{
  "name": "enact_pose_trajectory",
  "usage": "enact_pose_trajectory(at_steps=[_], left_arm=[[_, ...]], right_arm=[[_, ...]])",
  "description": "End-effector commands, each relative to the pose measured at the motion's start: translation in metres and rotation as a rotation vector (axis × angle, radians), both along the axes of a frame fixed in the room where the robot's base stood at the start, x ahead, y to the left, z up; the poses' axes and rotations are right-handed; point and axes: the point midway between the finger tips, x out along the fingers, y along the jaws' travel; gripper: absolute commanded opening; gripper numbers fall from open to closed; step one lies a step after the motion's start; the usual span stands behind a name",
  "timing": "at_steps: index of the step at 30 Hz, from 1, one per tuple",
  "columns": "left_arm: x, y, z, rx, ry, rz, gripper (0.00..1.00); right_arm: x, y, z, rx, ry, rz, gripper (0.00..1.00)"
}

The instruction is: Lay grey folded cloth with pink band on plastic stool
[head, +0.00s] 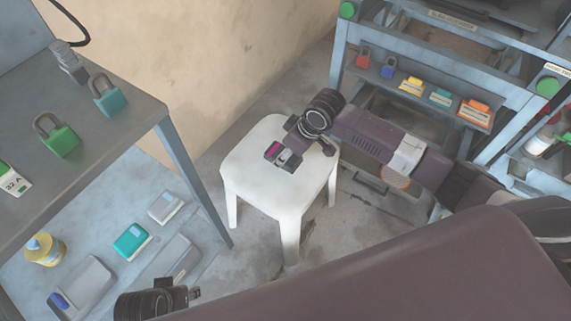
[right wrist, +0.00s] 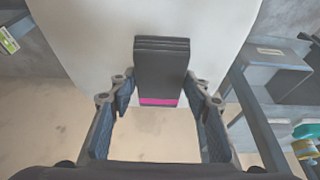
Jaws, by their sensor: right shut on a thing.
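The plastic stool (head: 262,135) is white, with a square rounded seat, and stands on the floor in the middle of the head view. Its seat (right wrist: 85,45) also shows in the right wrist view. The grey folded cloth (right wrist: 162,65) is dark, with a pink band at its near end; in the head view its pink part (head: 273,149) shows over the seat. My right gripper (head: 285,157) is shut on the cloth, its fingers on either side of it. I cannot tell whether the cloth touches the seat. My left gripper (head: 187,296) is at the lower left, apart from the stool, its fingers unclear.
A grey shelf unit (head: 130,110) at left holds a green padlock (head: 58,137), a teal padlock (head: 108,98) and several lower items. A blue-grey rack (head: 440,72) at right carries padlocks and coloured boxes. The wall (head: 215,60) is behind the stool.

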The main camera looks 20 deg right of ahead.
Motion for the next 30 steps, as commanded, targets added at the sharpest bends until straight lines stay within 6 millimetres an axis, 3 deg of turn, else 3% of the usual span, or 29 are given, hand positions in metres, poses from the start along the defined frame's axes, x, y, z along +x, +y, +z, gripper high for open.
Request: enact_pose_trajectory(at_steps=[15,27,28,30], left_arm=[[-0.002,0.002,0.045,0.000,-0.024,0.004,0.40],[-0.002,0.002,0.048,0.000,-0.024,0.004,0.40],[-0.002,0.002,0.047,0.000,-0.023,0.005,0.40],[-0.002,0.002,0.047,0.000,-0.024,0.004,0.40]], right_arm=[[0.000,0.000,-0.045,0.000,0.000,0.000,0.20],[0.000,0.000,-0.048,0.000,0.000,0.000,0.20],[0.000,0.000,-0.049,0.000,0.000,0.000,0.45],[0.000,0.000,-0.048,0.000,0.000,0.000,0.53]])
